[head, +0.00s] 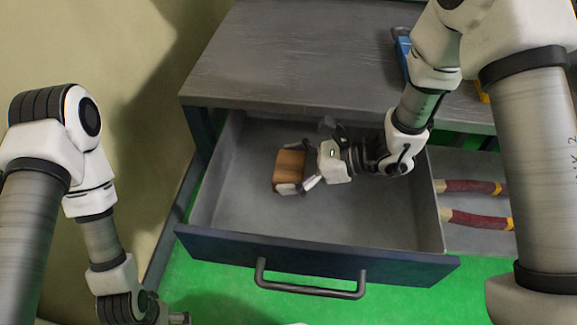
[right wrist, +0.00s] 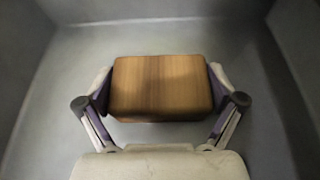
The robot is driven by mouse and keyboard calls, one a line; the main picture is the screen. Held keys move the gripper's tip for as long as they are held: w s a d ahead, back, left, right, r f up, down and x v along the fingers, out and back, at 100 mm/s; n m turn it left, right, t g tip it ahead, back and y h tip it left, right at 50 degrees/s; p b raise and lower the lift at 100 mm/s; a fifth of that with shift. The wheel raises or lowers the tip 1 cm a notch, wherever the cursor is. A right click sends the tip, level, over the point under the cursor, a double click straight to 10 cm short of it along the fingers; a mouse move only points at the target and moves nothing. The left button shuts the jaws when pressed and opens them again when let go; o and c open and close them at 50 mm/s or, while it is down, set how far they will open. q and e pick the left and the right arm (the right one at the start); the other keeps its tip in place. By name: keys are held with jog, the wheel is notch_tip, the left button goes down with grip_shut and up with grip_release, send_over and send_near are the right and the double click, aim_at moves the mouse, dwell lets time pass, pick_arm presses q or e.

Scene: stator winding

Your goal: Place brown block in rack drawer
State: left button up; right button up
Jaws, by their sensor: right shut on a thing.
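The brown wooden block (head: 289,170) is inside the open grey drawer (head: 400,232) of the rack, left of the drawer's middle. My right gripper (head: 300,168) reaches in from the right and is shut on the block. In the right wrist view the block (right wrist: 161,84) sits between the two fingers of the right gripper (right wrist: 160,90), one at each end, with grey drawer walls around. I cannot tell whether the block touches the drawer floor. My left arm comes in at the left; its gripper (head: 178,318) is only partly in view at the bottom edge.
The drawer's dark handle (head: 310,292) juts out at the front. The grey rack top (head: 290,60) lies behind the drawer. Tools with red handles (head: 470,187) lie on a grey surface to the right. A blue item (head: 402,50) stands on the top. The floor is green.

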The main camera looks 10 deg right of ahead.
jog(key=shift+f, duration=0.3)
jog(key=o, duration=1)
jog(key=shift+r, duration=0.1)
jog(key=shift+c, duration=0.2)
jog(key=shift+r+p, duration=0.3)
jog(key=shift+r, duration=0.05)
jog(key=shift+d, duration=0.35)
jog(key=p+v, duration=0.1)
jog(key=v, duration=0.9)
jog(key=shift+r+p, duration=0.25)
jog(key=shift+p, duration=0.15)
jog(key=shift+s+d, duration=0.2)
jog(key=shift+d, duration=0.35)
